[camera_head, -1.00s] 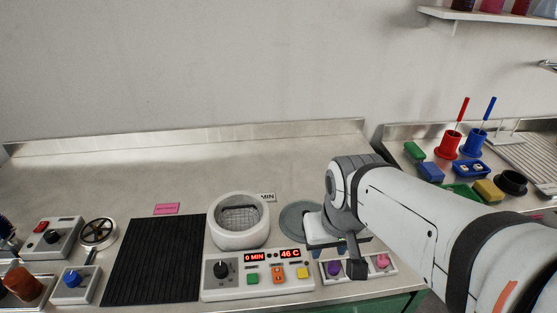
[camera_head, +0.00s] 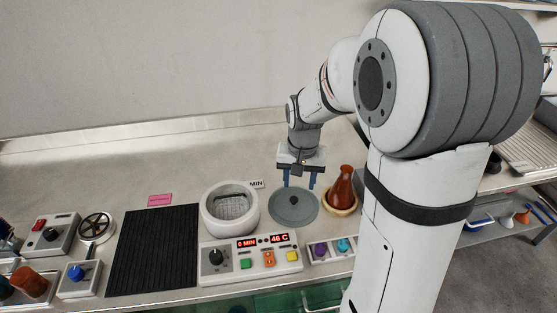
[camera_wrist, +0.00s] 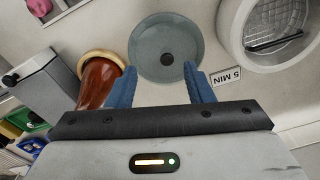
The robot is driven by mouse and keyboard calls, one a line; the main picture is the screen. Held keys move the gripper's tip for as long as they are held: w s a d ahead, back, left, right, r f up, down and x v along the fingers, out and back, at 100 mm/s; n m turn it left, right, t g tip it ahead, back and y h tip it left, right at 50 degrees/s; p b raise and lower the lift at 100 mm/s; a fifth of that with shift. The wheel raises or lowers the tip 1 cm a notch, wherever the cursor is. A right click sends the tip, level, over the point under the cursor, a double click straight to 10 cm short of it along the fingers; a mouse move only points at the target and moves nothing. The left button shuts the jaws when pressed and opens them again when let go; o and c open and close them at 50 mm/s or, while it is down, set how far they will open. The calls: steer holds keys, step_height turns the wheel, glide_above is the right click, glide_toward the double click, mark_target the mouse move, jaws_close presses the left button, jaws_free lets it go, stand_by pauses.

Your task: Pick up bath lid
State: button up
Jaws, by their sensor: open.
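The bath lid (camera_head: 293,207) is a round grey-green disc with a small dark knob, lying flat on the steel bench. It also shows in the wrist view (camera_wrist: 178,40), with its dark knob at its centre. The white round bath (camera_head: 229,209) stands open just left of the lid, with a wire basket inside. My gripper (camera_head: 299,186) is above the far side of the lid, pointing down. In the wrist view my gripper (camera_wrist: 158,85) has its two blue fingers apart with nothing between them, and the knob lies a little beyond the fingertips.
A brown-red flask (camera_head: 343,187) on a cork ring stands close right of the lid. A control panel (camera_head: 250,257) with buttons and a display is in front of the bath. A black ribbed mat (camera_head: 152,250) lies left.

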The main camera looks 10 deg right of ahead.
steer(key=m+p, duration=0.1)
glide_toward(294, 198)
steer(key=shift+a+f+g, duration=0.1)
steer(key=shift+a+g, duration=0.05)
steer(key=shift+g, duration=0.15)
steer(key=shift+w+f, duration=0.1)
steer(key=shift+f, duration=0.2)
step_height(294, 198, down, 8)
steer(key=shift+r+p, duration=0.1)
steer(key=shift+p, duration=0.85)
jaws_close()
